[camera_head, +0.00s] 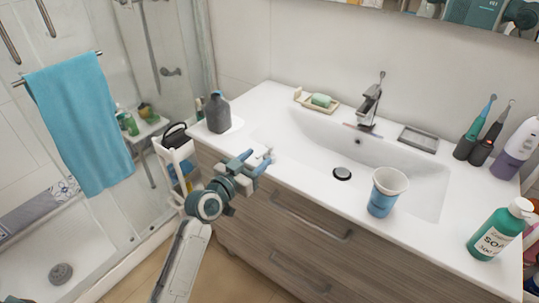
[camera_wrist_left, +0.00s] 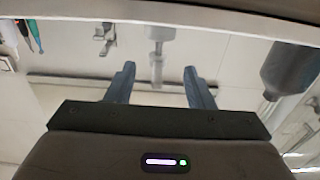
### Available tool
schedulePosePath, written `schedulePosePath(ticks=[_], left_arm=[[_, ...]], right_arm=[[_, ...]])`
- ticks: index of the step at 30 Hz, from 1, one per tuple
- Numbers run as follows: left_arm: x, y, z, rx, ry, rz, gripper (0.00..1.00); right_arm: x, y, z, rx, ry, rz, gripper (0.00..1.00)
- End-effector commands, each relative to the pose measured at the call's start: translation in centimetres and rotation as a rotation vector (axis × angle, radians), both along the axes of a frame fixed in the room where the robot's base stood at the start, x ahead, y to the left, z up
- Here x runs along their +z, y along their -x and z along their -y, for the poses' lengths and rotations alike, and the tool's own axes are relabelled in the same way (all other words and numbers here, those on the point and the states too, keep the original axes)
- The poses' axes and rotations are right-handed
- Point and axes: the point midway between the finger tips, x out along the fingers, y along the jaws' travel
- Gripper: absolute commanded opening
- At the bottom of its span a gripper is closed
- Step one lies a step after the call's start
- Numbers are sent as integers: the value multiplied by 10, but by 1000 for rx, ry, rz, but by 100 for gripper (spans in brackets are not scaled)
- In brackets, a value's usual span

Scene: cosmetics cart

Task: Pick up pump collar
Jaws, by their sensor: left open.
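The pump collar (camera_head: 268,153) is a small white pump piece at the front edge of the white counter, just beyond my left fingertips. In the left wrist view the pump collar (camera_wrist_left: 159,33) shows ahead of the gap between my fingers, apart from them. My left gripper (camera_head: 255,162) is open and empty at the counter's front edge; both fingers of the left gripper (camera_wrist_left: 158,78) show in the wrist view. A grey bottle (camera_head: 217,113) stands on the counter to the left; the bottle (camera_wrist_left: 292,68) is at the right in the wrist view. My right gripper is not in view.
The sink basin (camera_head: 300,140) lies right of the collar, with a faucet (camera_head: 368,103) behind it. A blue and white cup (camera_head: 384,193) and green soap bottle (camera_head: 495,232) stand farther right. A white cart (camera_head: 174,150) stands left of the counter. Drawers lie below the edge.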

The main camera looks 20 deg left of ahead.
Motion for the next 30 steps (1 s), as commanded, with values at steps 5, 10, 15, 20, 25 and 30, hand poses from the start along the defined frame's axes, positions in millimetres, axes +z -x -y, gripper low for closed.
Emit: schedulePosePath(ticks=[5, 10, 15, 20, 25, 30], left_arm=[[6, -26, 13, 0, 4, 1, 48], [3, -39, 17, 1, 0, 1, 48], [2, -40, 17, 1, -1, 0, 48], [2, -40, 17, 1, 0, 0, 28], [2, -40, 17, 1, 0, 0, 0], [2, -40, 17, 1, 0, 0, 0]], right_arm=[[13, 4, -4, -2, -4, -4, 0], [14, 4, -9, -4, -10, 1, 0], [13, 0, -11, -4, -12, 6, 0], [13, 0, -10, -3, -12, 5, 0], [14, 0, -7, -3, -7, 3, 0], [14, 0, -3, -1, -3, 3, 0]])
